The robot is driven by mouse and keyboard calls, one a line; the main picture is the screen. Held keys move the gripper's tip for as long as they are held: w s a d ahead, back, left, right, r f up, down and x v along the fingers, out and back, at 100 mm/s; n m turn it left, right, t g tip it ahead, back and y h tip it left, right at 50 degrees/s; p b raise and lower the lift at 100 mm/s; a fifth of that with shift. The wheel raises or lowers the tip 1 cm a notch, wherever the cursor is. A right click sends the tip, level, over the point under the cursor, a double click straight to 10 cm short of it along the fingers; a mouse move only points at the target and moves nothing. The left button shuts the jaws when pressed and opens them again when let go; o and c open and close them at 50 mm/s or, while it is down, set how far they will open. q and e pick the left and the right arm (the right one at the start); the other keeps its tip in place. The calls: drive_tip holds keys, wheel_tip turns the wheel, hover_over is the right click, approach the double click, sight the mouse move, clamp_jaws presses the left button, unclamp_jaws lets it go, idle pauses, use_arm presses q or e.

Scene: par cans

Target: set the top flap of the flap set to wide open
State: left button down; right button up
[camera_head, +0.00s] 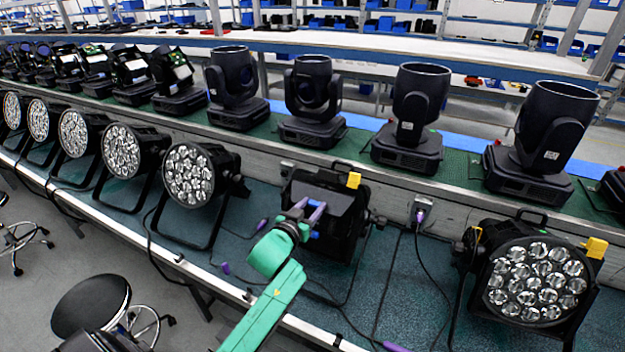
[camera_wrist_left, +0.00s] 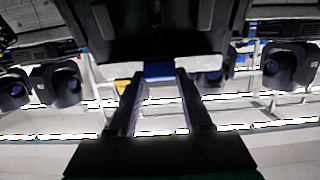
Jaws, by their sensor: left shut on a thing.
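The flap set (camera_head: 345,221) is on the black light in the middle of the bench in the head view. Its dark flap panels cover the light's front, with a yellow tab (camera_head: 353,180) at the upper right. My left gripper (camera_head: 309,212) is at the front left of the panels, its fingers shut on a small blue tab (camera_wrist_left: 158,69). In the left wrist view the tab sits between the fingertips (camera_wrist_left: 159,75), below a dark flap panel (camera_wrist_left: 155,30). The fingers partly hide the panels, so the exact flap angle is unclear. My right gripper is not in view.
A round multi-lens light (camera_head: 537,280) with a yellow tab stands to the right, and a row of similar lights (camera_head: 188,175) to the left. Moving-head lights (camera_head: 312,100) line the raised shelf behind. Cables lie on the bench. A black stool (camera_head: 90,302) stands in front.

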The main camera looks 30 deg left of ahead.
sight(316, 201)
use_arm(q)
wheel_tip(316, 201, up, 2)
drive_tip(key=g+p, duration=0.2)
drive_tip(key=p, duration=0.1)
drive_tip(key=shift+r, duration=0.25)
drive_tip(key=r+g, duration=0.1)
drive_tip(key=g, duration=0.1)
drive_tip(key=w+r+g, duration=0.1)
drive_tip(key=g, duration=0.1)
drive_tip(key=w+r+g+p, duration=0.1)
drive_tip(key=g, duration=0.2)
drive_tip(key=shift+r, duration=0.2)
drive_tip(key=shift+w+r+g+h, duration=0.3)
drive_tip(key=shift+w+r+g, duration=0.15)
drive_tip(key=shift+g, duration=0.55)
drive_tip(key=shift+w+a+r+g, duration=0.1)
drive_tip(key=shift+w+r+g, duration=0.2)
drive_tip(key=shift+g, duration=0.45)
drive_tip(key=shift+w+r+g, duration=0.1)
drive_tip(key=shift+w+g, duration=0.3)
drive_tip(key=shift+g, duration=0.35)
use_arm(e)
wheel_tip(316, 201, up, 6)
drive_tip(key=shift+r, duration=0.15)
use_arm(q)
drive_tip(key=shift+f, duration=0.1)
drive_tip(key=shift+c, duration=1.6)
unclamp_jaws()
drive_tip(key=shift+w, duration=0.1)
